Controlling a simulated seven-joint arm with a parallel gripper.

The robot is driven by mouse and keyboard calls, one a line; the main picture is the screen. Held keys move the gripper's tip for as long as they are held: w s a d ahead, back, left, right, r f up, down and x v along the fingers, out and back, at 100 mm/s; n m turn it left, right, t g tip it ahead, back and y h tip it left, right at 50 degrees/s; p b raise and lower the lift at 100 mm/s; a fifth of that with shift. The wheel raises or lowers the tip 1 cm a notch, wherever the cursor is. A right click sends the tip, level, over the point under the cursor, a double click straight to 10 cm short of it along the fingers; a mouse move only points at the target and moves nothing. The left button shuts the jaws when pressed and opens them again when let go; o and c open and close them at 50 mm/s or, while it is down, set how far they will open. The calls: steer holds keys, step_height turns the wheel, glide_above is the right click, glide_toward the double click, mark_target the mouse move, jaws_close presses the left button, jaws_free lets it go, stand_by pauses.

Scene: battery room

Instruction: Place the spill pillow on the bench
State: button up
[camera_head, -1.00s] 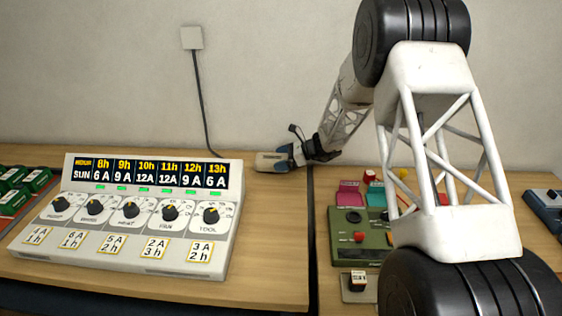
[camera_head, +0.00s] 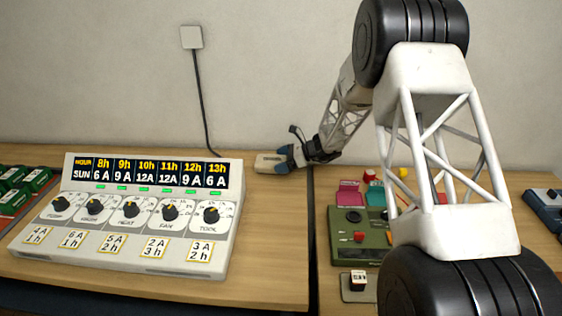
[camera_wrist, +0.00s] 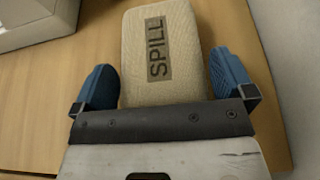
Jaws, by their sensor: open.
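The spill pillow (camera_wrist: 160,60) is a beige, rounded block with a dark "SPILL" label. It lies on the wooden bench (camera_head: 262,240), near the wall and to the right of the control panel; it also shows in the head view (camera_head: 268,162). My gripper (camera_wrist: 168,75) is open, with one blue finger on each side of the pillow. A gap shows between each finger and the pillow in the wrist view. The pillow's near end is hidden behind the gripper's dark front plate.
The large control panel (camera_head: 150,215) with knobs and an hour display stands left of the pillow. A wall cable (camera_head: 200,100) hangs behind. A green box (camera_head: 358,238) and small coloured items sit on the right bench section, past a dark gap (camera_head: 312,230).

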steer(key=v, duration=1.1)
steer(key=shift+d, duration=0.4)
steer(key=shift+r, duration=0.1)
steer(key=s+d+r+n+h, duration=0.2)
steer(key=s+r+n+h, duration=0.15)
steer(key=s+r, duration=0.65)
steer(key=s+d+r+n+h, duration=0.25)
steer(key=s+r+n, duration=0.3)
steer(key=s, duration=0.95)
steer(key=s+d+r+n+t+h, duration=0.1)
steer(key=s+d+n+h, duration=0.1)
steer(key=s, duration=0.8)
steer(key=s+d+r+n+h, duration=0.1)
steer(key=s+d+n+h, duration=0.2)
steer(key=s, duration=0.7)
steer(key=s+d+r+n+t+h, duration=0.1)
steer(key=s+d+n+h, duration=0.1)
steer(key=s, duration=0.8)
steer(key=shift+s+d+r+n+t+h, duration=0.3)
steer(key=shift+s+d+n, duration=0.1)
steer(key=shift+d+n, duration=0.5)
